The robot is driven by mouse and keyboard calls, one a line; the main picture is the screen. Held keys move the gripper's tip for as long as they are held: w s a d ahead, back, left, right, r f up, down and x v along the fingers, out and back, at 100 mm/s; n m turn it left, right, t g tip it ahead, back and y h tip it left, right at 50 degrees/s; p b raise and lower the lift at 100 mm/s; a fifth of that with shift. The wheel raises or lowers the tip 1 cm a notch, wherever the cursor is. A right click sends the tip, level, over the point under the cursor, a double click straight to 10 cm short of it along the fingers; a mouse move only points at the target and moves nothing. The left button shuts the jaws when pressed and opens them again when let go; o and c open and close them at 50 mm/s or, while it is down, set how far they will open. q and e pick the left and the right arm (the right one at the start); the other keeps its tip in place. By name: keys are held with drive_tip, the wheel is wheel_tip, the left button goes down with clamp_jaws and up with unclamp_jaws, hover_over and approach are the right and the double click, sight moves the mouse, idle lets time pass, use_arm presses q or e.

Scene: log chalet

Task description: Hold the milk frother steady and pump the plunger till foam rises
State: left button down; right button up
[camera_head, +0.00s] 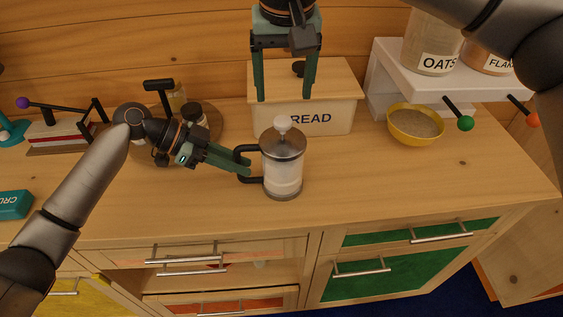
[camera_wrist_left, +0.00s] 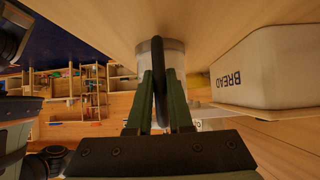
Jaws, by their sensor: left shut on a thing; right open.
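The milk frother (camera_head: 283,172) stands upright on the wooden counter, a clear jar with white milk inside and a metal lid. Its plunger knob (camera_head: 282,122) is white and sits just above the lid. My left gripper (camera_head: 247,166) is shut on the frother's black handle from the left. In the left wrist view the dark handle (camera_wrist_left: 160,85) runs between the green fingers, with the jar (camera_wrist_left: 173,52) behind it. My right gripper (camera_head: 287,97) is open and empty, pointing down above and slightly behind the knob, in front of the bread bin.
The bread bin (camera_head: 344,95) stands close behind the frother. A yellow bowl (camera_head: 414,127) and a white shelf (camera_head: 388,72) with jars are to the right. Bottles on a round board (camera_head: 208,117) are behind my left arm. The counter right of the frother (camera_head: 400,180) is clear.

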use_arm(q)
drive_tip(key=c, duration=0.8)
unclamp_jaws()
drive_tip(key=shift+o, duration=0.2)
